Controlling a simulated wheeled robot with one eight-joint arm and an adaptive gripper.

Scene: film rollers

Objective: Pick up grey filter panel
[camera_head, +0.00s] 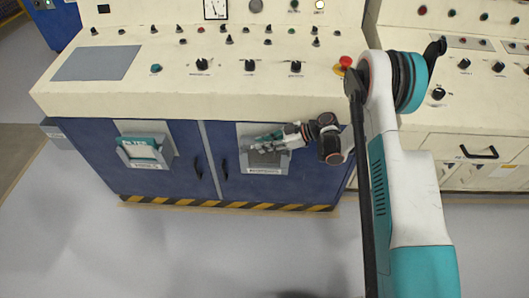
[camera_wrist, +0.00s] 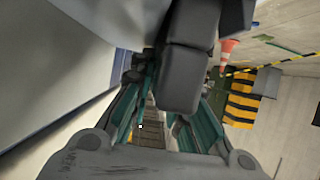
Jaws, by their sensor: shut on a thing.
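The grey filter panel (camera_head: 266,157) sits in the right-hand holder (camera_head: 264,170) on the front of the blue cabinet, in the head view. My gripper (camera_head: 256,144) reaches in from the right at the panel's upper part and is shut on it. The fingers cover some of the panel. In the wrist view my gripper (camera_wrist: 168,100) shows teal finger links on both sides and dark grey blocks between them. The panel's outline is hard to make out there. I cannot tell whether the panel is clear of the holder.
A teal-framed panel (camera_head: 140,150) sits in the left holder. The cream console (camera_head: 200,95) with knobs and a red button (camera_head: 345,62) overhangs the cabinet (camera_head: 90,140). Open floor (camera_head: 180,250) lies in front. The wrist view shows an orange cone (camera_wrist: 226,52) and black-yellow barriers (camera_wrist: 243,95).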

